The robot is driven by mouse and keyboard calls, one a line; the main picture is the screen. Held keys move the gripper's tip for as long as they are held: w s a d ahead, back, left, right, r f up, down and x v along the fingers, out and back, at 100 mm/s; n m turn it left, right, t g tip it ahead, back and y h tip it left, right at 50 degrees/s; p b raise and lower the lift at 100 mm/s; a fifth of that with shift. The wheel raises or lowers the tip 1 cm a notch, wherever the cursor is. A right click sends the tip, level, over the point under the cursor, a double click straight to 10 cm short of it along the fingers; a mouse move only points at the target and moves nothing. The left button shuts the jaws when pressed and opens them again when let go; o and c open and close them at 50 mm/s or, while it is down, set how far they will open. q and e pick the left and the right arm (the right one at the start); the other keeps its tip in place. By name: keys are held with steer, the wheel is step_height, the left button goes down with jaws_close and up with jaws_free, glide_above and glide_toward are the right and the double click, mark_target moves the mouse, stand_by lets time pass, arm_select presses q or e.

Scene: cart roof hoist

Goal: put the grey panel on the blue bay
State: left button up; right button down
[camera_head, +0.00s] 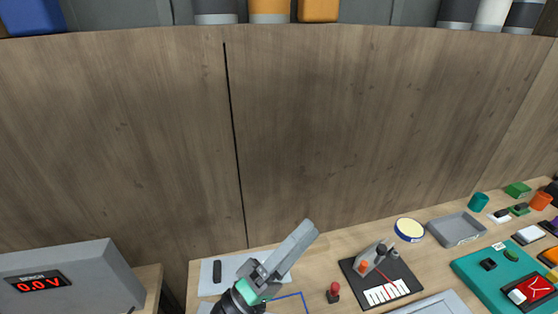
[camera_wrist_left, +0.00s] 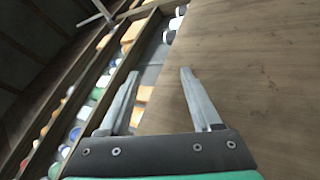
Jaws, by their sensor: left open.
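A blue outline (camera_head: 291,296) on the bench, probably the blue bay, is partly cut off by the bottom edge of the head view and partly hidden by my left gripper. A flat light grey plate (camera_head: 207,274) with a dark bar on it lies left of my gripper. Another pale grey panel (camera_head: 437,306) shows at the bottom edge; I cannot tell which of these is the grey panel. My left gripper (camera_head: 306,231) is raised in front of the wooden wall, pointing up and right. In the left wrist view its fingers (camera_wrist_left: 158,72) are apart and empty. My right gripper is out of view.
A bench meter box (camera_head: 85,272) stands at the left. The wooden wall (camera_head: 150,130) rises behind.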

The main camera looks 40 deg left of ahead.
arm_select(q)
steer(key=s+r+m+t+y+p, duration=0.1)
steer(key=r+m+p, duration=0.6)
steer(key=r, duration=1.6)
steer(key=s+r+m+t+y+p, duration=0.1)
steer(key=s+r+m+p, duration=0.4)
steer(key=r+p, duration=0.7)
steer(key=shift+s+d+r+m+t+p, duration=0.25)
steer(key=shift+r+m+t, duration=0.9)
steer(key=shift+r, duration=4.85)
steer(key=shift+w+d+m+g, duration=0.1)
steer(key=shift+d+m+g, duration=0.05)
steer(key=shift+m+g, duration=0.1)
